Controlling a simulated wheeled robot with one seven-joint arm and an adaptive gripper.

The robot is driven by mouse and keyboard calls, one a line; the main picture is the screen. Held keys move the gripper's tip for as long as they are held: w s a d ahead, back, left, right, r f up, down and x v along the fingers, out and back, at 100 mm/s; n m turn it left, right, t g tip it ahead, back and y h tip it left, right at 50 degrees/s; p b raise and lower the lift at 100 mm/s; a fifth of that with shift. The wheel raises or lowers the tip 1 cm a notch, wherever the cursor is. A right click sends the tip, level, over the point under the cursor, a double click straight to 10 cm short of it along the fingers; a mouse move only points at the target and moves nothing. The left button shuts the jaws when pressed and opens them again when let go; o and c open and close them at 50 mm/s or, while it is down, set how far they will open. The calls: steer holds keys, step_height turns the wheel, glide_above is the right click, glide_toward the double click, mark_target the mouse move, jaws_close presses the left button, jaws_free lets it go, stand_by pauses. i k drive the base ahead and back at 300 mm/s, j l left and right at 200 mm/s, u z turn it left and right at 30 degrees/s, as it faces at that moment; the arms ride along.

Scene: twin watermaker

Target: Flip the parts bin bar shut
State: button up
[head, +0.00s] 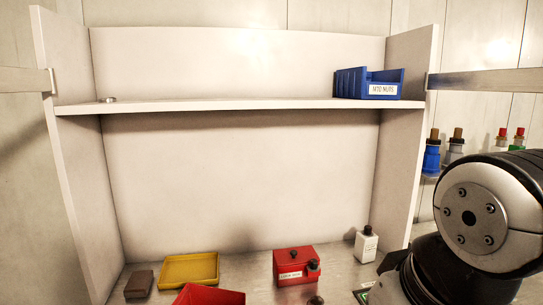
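A blue parts bin (368,84) labelled as holding nuts stands at the right end of the upper shelf. I cannot make out a separate bar on it. A red box (293,268) with a white label stands on the counter below, with a dark knob on top and another dark knob at its front right corner. I cannot tell which part is the bin bar. My arm fills the lower right of the head view. My gripper is not in view.
A white shelf unit (240,105) stands against the wall. The counter holds a yellow tray (188,284), a brown block (139,284), an open red bin (208,296) and a white bottle (366,245). Several coloured bottles (431,158) stand at the right. The shelf's middle is clear.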

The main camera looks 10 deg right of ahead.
mark_target(531, 80)
steer(key=l+u, duration=0.1)
steer(key=l, duration=0.25)
steer(key=k+l+u, duration=0.1)
steer(key=l, duration=0.25)
steer(key=k+l+u, duration=0.1)
steer(key=l, duration=0.25)
steer(key=k+l+u, duration=0.1)
steer(key=l, duration=0.25)
steer(key=k+l+u, duration=0.1)
steer(key=l, duration=0.3)
steer(key=k+l+u, duration=0.1)
steer(key=l, duration=0.35)
steer(key=k+l+u, duration=0.1)
steer(key=l, duration=0.3)
steer(key=k+l+u, duration=0.1)
steer(key=l, duration=0.3)
steer(key=k+l+u, duration=0.1)
steer(key=l, duration=0.25)
steer(key=k+l+u, duration=0.25)
steer(key=i+j, duration=0.1)
